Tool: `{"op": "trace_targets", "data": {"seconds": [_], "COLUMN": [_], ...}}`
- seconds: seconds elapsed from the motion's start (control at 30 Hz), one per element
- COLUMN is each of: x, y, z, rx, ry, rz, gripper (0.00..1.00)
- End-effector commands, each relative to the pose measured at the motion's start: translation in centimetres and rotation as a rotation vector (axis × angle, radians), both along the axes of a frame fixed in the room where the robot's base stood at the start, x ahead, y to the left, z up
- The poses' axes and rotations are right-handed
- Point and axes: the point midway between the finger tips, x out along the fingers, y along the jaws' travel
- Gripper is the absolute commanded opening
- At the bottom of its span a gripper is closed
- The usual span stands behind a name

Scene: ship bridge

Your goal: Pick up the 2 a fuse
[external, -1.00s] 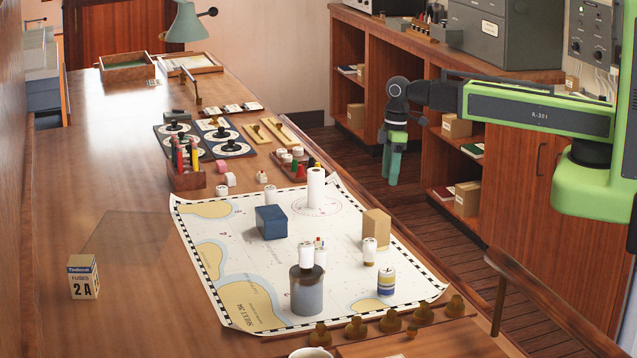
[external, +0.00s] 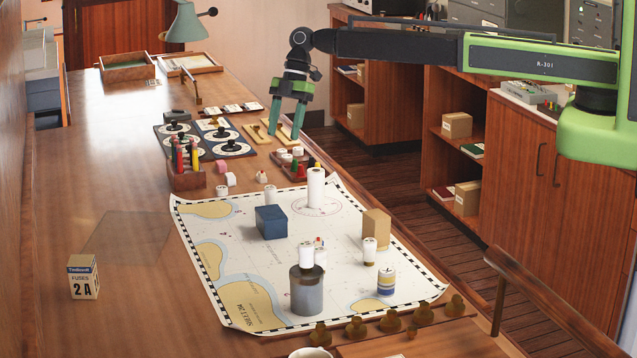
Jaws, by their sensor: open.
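A small cream box (external: 83,277) with a blue band, marked "FUSES 2 A", stands upright at the left front of the wooden table. Small white cylinders, too small to read, stand on and near the chart: one at its back edge (external: 270,194), one beside the wooden block (external: 370,248), and one on the grey jar (external: 306,257). I cannot tell which, if any, is a 2 A fuse. My gripper (external: 286,123) points down, open and empty, above the table's right edge near the brass-and-cream strips, far behind the box and chart.
The chart (external: 225,262) carries a blue block (external: 271,222), a tan block (external: 376,228), a tall white roll (external: 316,188) and a striped can (external: 386,282). A pen holder (external: 187,178) stands behind it. A translucent sheet lies near the box. Brass knobs line the front right.

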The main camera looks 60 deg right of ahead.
Motion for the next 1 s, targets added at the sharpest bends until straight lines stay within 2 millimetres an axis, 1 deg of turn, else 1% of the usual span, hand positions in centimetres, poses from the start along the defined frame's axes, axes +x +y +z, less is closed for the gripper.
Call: {"op": "trace_targets", "data": {"seconds": [0.03,0.43,0.53,0.7,0.77,0.87,1.0], "x": [0.0,0.5,0.5,0.5,0.6,0.8,1.1], "y": [0.3,3.6,4.2,4.4,4.5,5.0,6.2], "z": [-1.4,-9.7,-10.9,-10.7,-11.0,-12.4,-14.8], "rx": [0.0,0.0,0.0,0.0,0.0,0.0,0.0], "ry": [0.0,0.0,0.0,-0.001,-0.001,0.0,0.0], "rz": [0.001,0.0,0.0,-0.001,-0.001,0.0,0.0], "gripper": [0.55,0.55,0.55,0.55,0.55,0.55,0.55]}}
